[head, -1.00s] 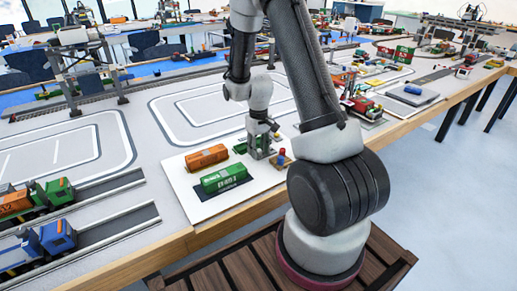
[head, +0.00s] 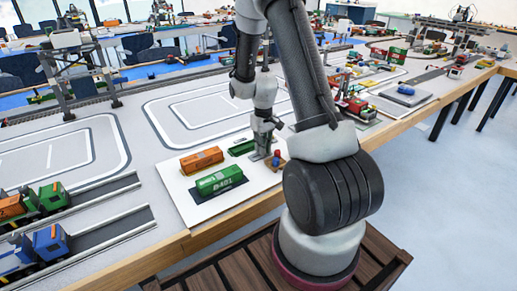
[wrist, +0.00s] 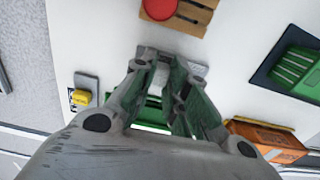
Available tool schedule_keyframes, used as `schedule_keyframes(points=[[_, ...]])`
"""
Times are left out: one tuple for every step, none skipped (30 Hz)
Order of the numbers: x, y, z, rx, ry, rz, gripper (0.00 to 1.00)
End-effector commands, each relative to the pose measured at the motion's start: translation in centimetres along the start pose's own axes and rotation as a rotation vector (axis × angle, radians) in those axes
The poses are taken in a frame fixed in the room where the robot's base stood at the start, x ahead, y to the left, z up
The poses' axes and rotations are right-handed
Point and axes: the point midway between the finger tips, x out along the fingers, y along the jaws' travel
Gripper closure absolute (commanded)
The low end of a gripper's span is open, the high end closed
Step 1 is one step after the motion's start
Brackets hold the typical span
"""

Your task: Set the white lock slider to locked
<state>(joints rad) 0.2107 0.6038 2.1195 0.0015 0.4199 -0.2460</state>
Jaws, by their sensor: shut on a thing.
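My gripper (head: 262,152) is low over the white board, pointing down, just left of the red-topped wooden block. In the wrist view my gripper's fingertips (wrist: 164,62) are close together over a small grey plate (wrist: 196,69), whose ends show on both sides of them. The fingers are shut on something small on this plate. It appears to be the white lock slider, but the fingers hide it, and I cannot read its position or any markings.
The wooden block (head: 278,160) with its red button (wrist: 159,8) is close to the fingertips. An orange container (head: 201,160) and a green container (head: 219,180) stand left on the board (head: 180,195). A yellow knob (wrist: 82,98) sits on another grey plate. A green piece (head: 242,147) is behind.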

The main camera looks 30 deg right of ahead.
Motion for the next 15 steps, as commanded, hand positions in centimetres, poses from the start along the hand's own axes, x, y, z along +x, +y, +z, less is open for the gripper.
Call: schedule_keyframes(points=[[-0.04,0.14,-0.05,-0.001,0.002,0.002,1.00],[-0.05,0.14,-0.05,-0.001,0.002,0.002,1.00],[-0.05,0.15,-0.06,-0.001,0.002,0.002,1.00],[-0.05,0.16,-0.06,-0.001,0.002,0.002,0.81],[-0.05,0.16,-0.06,0.000,0.002,0.002,0.76],[-0.05,0.16,-0.06,0.000,0.002,0.002,0.68],[-0.05,0.15,-0.06,0.000,0.002,0.002,0.63],[-0.05,0.15,-0.06,0.000,0.002,0.002,0.62],[-0.04,0.13,-0.05,0.000,0.002,0.002,0.62],[-0.04,0.12,-0.05,0.000,0.002,0.002,0.62],[-0.04,0.11,-0.05,0.000,0.002,0.002,0.62],[-0.04,0.10,-0.05,0.000,0.002,0.001,0.62],[-0.04,0.10,-0.05,0.000,0.002,0.001,0.62],[-0.03,0.09,-0.04,0.000,0.002,0.001,0.62],[-0.04,0.08,-0.04,0.000,0.002,0.001,0.62]])
